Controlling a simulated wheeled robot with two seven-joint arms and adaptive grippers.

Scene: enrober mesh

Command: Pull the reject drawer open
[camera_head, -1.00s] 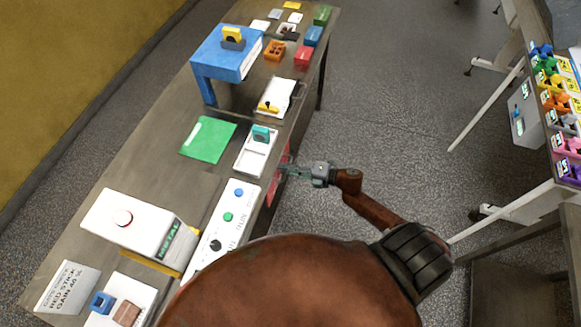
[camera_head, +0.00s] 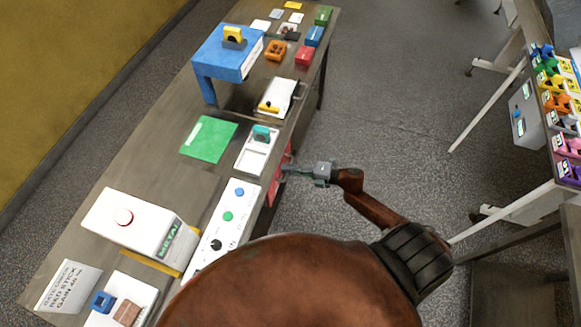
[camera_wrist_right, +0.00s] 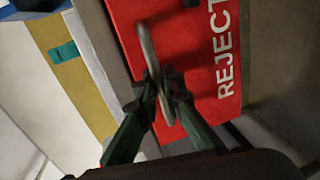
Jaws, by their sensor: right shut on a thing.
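The red reject drawer (camera_wrist_right: 190,50), with "REJECT" in white letters, fills the upper middle of the right wrist view. In the head view only a narrow strip of its red front (camera_head: 277,182) shows under the table's right edge. A grey bar handle (camera_wrist_right: 152,65) stands out from the drawer front. My right gripper (camera_wrist_right: 160,92) is shut on the handle, with its green fingers on either side. In the head view my right gripper (camera_head: 290,170) is at the table's edge beside the red front. My left gripper is not in view.
A control panel (camera_head: 222,228) with several buttons lies on the table above the drawer. A white metal-detector box (camera_head: 135,222), a green sheet (camera_head: 208,139) and a blue arch (camera_head: 225,55) stand on the table. The floor (camera_head: 390,120) right of the table is clear.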

